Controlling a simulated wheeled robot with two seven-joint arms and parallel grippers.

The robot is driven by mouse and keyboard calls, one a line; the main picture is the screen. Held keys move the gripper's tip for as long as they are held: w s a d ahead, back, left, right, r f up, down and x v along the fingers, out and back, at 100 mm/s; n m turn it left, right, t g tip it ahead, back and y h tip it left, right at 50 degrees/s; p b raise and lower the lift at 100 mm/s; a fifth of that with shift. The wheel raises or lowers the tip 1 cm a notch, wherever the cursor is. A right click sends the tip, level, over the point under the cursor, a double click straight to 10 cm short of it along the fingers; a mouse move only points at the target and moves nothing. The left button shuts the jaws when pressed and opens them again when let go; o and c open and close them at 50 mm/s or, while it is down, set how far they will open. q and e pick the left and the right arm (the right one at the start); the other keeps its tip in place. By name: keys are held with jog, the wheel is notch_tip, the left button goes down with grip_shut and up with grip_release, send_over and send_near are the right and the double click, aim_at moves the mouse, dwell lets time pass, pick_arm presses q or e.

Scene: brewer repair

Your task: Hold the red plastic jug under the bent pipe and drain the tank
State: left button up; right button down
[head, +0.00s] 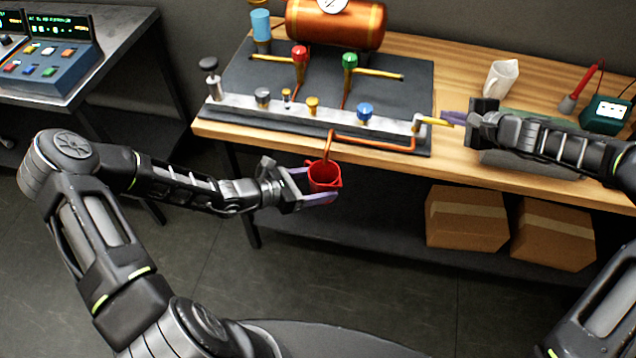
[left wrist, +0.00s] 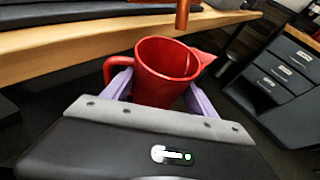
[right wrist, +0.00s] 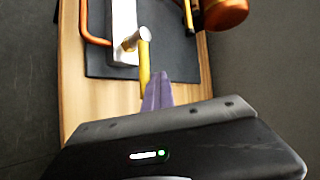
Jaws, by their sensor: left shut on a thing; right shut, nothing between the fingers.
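The red plastic jug (head: 325,178) is held upright just off the table's front edge by my left gripper (head: 314,186). The left wrist view shows the jug (left wrist: 165,78) between both purple fingers, its mouth up and no liquid visible inside. The bent pipe (head: 330,145) comes down over the front edge, its end above the jug; the left wrist view shows the pipe end (left wrist: 182,14) above the rim. The copper tank (head: 335,25) with a gauge is at the back. My right gripper (head: 458,118) is shut and empty, its fingertips at the yellow valve lever (head: 434,121); whether they touch it is unclear.
A white manifold (head: 310,112) with several knobs lies on a dark mat. A white jug (head: 501,78) and a teal meter (head: 605,115) stand at the right. Cardboard boxes (head: 466,218) sit below the table. A control panel (head: 45,65) is on the left bench.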

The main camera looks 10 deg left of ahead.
jog(key=shift+s+d+f, duration=0.1)
jog(key=shift+f, duration=0.05)
jog(key=shift+s+d, duration=0.15)
jog(key=shift+s, duration=0.45)
